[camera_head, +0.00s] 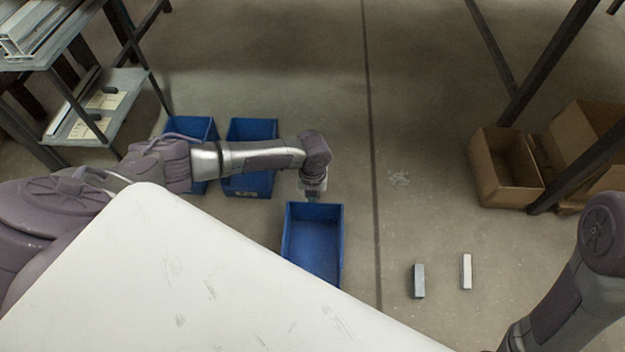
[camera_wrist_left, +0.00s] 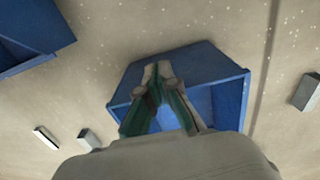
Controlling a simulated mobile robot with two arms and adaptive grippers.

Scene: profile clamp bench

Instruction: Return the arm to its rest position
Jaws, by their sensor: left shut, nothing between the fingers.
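My left arm (camera_head: 262,156) reaches in from the left, past the far edge of a white panel. Its gripper (camera_head: 314,196) points down at the far end of an open blue bin (camera_head: 343,245) on the floor. In the left wrist view the gripper's fingers (camera_wrist_left: 158,70) come together at the tips with nothing between them. They show in front of the blue bin (camera_wrist_left: 228,62), whose visible inside looks empty. Whether the fingers touch the bin cannot be told. My right arm (camera_head: 575,290) shows at the lower right; its gripper is outside the picture.
The scuffed white panel (camera_head: 170,270) fills the lower left. Two more blue bins (camera_head: 250,182) stand behind the left arm. Small grey (camera_head: 418,281) and white (camera_head: 466,272) blocks stand on the floor. Cardboard boxes (camera_head: 505,170) and dark posts are at right, a shelf (camera_head: 105,105) at left.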

